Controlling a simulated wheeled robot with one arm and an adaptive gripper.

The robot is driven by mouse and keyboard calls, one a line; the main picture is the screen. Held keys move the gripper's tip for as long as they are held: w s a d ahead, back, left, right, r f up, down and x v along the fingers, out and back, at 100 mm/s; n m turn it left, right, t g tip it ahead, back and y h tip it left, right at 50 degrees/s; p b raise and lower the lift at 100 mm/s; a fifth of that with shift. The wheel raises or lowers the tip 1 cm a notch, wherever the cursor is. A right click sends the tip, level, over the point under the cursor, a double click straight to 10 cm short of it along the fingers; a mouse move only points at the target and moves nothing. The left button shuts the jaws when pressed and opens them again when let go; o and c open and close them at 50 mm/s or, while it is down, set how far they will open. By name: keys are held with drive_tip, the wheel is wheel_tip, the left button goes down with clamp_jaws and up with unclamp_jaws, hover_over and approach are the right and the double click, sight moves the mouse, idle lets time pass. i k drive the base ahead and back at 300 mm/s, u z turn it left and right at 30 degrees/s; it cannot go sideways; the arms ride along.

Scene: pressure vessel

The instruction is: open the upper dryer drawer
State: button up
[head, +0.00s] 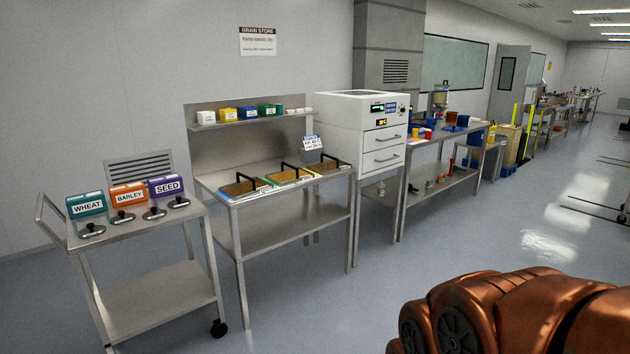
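The dryer (362,112) is a white box unit with a small lit display, standing on a metal stand in the middle of the head view. My gripper is not in view. A brown, rounded part of my own body fills the lower right corner, well apart from the dryer.
Left of the dryer stand a steel bench (270,235) with handled trays and a cart (160,295) with wheat, barley and seed boxes. A long workbench (440,190) with coloured items runs on at the right. The grey floor (320,310) before them is clear.

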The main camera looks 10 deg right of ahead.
sight(377, 139)
drive_tip(key=z, duration=0.4)
drive_tip(key=i, duration=1.55)
drive_tip(key=u, duration=0.35)
